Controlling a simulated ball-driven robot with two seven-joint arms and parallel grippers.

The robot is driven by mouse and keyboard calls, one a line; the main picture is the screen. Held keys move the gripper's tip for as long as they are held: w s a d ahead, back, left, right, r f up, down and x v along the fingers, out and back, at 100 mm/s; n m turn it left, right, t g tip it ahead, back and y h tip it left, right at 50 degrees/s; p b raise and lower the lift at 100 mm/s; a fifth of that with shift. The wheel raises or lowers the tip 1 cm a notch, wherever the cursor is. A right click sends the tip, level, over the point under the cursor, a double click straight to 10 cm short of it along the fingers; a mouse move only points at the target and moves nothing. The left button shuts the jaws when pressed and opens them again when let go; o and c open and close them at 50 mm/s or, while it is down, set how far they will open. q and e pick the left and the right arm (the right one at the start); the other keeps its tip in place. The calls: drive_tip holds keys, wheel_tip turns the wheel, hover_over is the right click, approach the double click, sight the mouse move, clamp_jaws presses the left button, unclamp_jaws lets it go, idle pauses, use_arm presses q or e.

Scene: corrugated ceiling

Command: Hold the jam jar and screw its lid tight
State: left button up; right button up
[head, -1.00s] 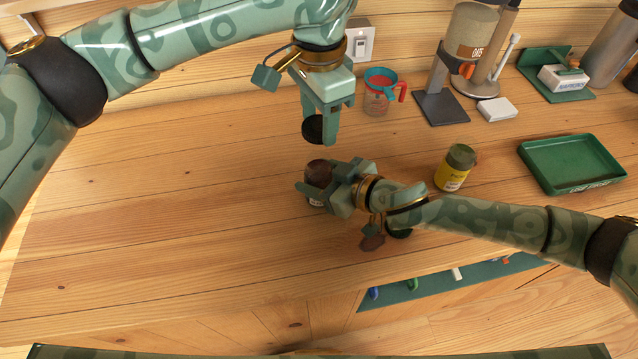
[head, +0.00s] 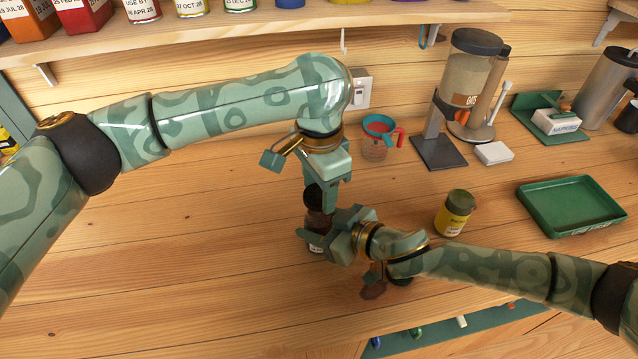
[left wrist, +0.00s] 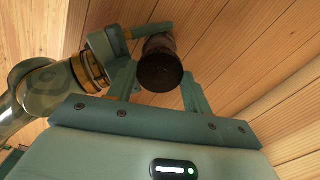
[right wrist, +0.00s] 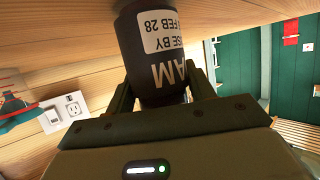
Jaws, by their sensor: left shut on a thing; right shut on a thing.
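The jam jar (head: 317,222), dark with a white label, stands upright above the wooden counter in the head view. My right gripper (head: 322,234) is shut around its body from the right. The lid also shows dark in the left wrist view (left wrist: 160,70).
A yellow-labelled jar (head: 454,214) stands right of the grippers. A measuring cup (head: 377,140), a grinder-like appliance (head: 468,90) and a green tray (head: 535,222) are further back and right. The counter's left is clear.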

sight(320, 195)
use_arm(q)
drive_tip(key=shift+s+f, duration=0.1)
drive_tip(key=shift+f, duration=0.9)
drive_tip(key=shift+f, duration=0.3)
drive_tip(key=shift+f, duration=0.15)
drive_tip(key=shift+c, duration=0.4)
drive_tip(key=shift+f, duration=0.15)
drive_tip(key=shift+d+f, duration=0.1)
drive_tip(key=shift+f, duration=0.2)
drive_tip(key=shift+c, duration=1)
drive_tip(key=shift+s+f, duration=0.1)
drive_tip(key=shift+f, duration=0.05)
drive_tip(key=shift+c, duration=0.5)
